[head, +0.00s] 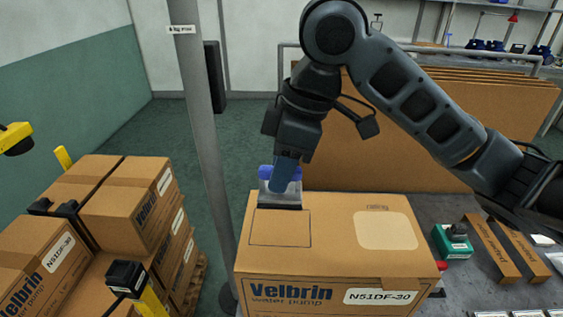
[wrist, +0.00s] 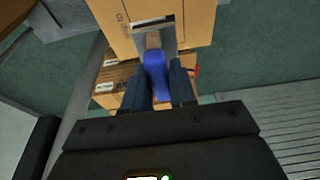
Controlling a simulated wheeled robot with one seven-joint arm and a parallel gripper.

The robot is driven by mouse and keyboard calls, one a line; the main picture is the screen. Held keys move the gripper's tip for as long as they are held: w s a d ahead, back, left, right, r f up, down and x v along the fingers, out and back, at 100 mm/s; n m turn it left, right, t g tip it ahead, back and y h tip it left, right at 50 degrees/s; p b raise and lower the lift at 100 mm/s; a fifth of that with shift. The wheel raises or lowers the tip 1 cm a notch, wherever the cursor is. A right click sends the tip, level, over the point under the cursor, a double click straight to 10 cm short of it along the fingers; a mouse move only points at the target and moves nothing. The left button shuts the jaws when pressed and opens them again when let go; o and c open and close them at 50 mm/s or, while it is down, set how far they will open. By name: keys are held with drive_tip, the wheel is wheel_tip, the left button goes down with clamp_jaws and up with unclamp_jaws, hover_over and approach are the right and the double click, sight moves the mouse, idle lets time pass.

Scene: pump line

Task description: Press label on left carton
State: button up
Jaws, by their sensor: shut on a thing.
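A brown Velbrin water pump carton (head: 335,265) sits closed on the bench in the head view. Its top has an outlined rectangle (head: 280,229) at left and a pale patch (head: 386,230) at right. A white N51DF-20 label (head: 380,297) is on its front. My gripper (head: 284,176) is shut on a blue-handled tool (wrist: 155,72) with a flat grey head, at the carton's back left top edge. I cannot tell whether the head touches the carton. The wrist view shows my gripper (wrist: 158,84) with the handle between its fingers and the carton (wrist: 190,18) beyond.
A grey post (head: 203,130) stands left of the carton. Stacked cartons (head: 125,215) are at left, with a yellow-and-black post (head: 135,285) in front. A green-and-black device (head: 453,241) and flat brown strips (head: 507,250) lie to the right. A large brown panel (head: 400,130) stands behind.

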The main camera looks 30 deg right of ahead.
sight(281, 198)
drive_tip(key=shift+f+b, duration=2.15)
drive_tip(key=shift+f, duration=0.85)
drive_tip(key=shift+f+b, duration=0.3)
drive_tip(key=shift+f, duration=0.3)
drive_tip(key=shift+r+p, duration=2.75)
drive_tip(key=shift+r, duration=0.85)
drive_tip(key=shift+s+a, duration=0.1)
